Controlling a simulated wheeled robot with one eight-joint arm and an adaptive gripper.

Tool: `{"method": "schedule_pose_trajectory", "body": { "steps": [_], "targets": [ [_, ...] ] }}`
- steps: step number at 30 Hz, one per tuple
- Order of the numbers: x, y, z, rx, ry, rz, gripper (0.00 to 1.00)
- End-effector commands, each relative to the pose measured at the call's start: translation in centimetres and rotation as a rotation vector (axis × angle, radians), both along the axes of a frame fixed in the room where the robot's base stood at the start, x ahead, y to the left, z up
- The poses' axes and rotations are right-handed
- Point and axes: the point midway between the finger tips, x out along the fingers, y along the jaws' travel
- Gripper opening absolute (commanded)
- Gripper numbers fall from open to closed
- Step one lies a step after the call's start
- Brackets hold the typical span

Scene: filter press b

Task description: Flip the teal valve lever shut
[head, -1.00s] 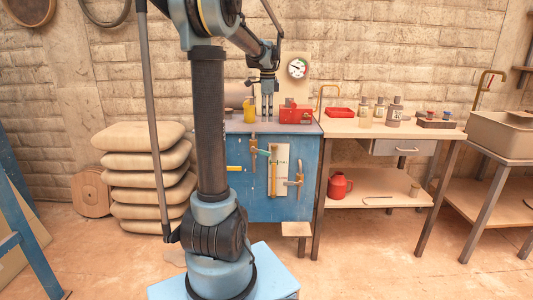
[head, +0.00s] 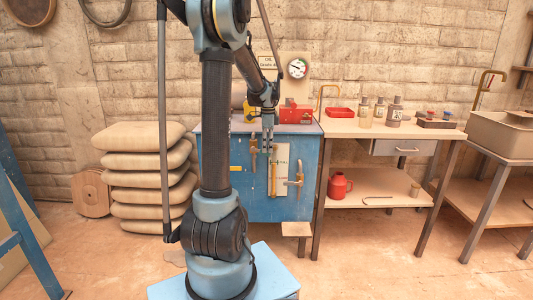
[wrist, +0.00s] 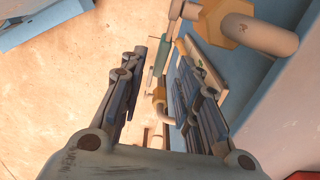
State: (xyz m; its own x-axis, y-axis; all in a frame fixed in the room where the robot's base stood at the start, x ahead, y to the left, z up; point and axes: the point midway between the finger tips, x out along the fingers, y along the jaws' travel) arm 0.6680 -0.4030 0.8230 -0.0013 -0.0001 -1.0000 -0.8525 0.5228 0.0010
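The teal valve lever (wrist: 163,56) shows in the wrist view as a short teal grip beyond my fingers, near the gap between their tips. It joins a metal arm beside a brass hexagonal fitting (wrist: 222,22). My gripper (wrist: 162,62) is open, with its two fingers wide apart and nothing held between them. In the head view my gripper (head: 267,148) points down in front of the blue cabinet (head: 240,200) and covers most of the teal lever. I cannot tell whether a finger touches the lever.
A yellow handle (head: 273,180) stands on the pale panel, and another valve (head: 297,177) is to its right. A red box (head: 296,114) sits on the cabinet top. A workbench (head: 350,128) adjoins on the right, and stacked sacks (head: 140,175) stand left.

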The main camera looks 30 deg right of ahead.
Motion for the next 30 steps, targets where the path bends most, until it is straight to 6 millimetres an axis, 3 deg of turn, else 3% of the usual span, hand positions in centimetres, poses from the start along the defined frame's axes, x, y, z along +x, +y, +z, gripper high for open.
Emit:
{"method": "schedule_pose_trajectory", "body": {
  "steps": [7, 18, 19, 23, 30],
  "targets": [
    [0.0, 0.0, -2.5, 0.0, 0.0, 0.0, 0.3],
    [0.0, 0.0, -2.9, 0.0, 0.0, 0.0, 0.3],
    [0.0, 0.0, -2.9, 0.0, 0.0, 0.0, 0.28],
    [0.0, 0.0, -2.9, 0.0, 0.0, 0.0, 0.0],
    [-0.1, -0.1, -2.9, -0.003, 0.002, -0.002, 0.0]
  ]
}}
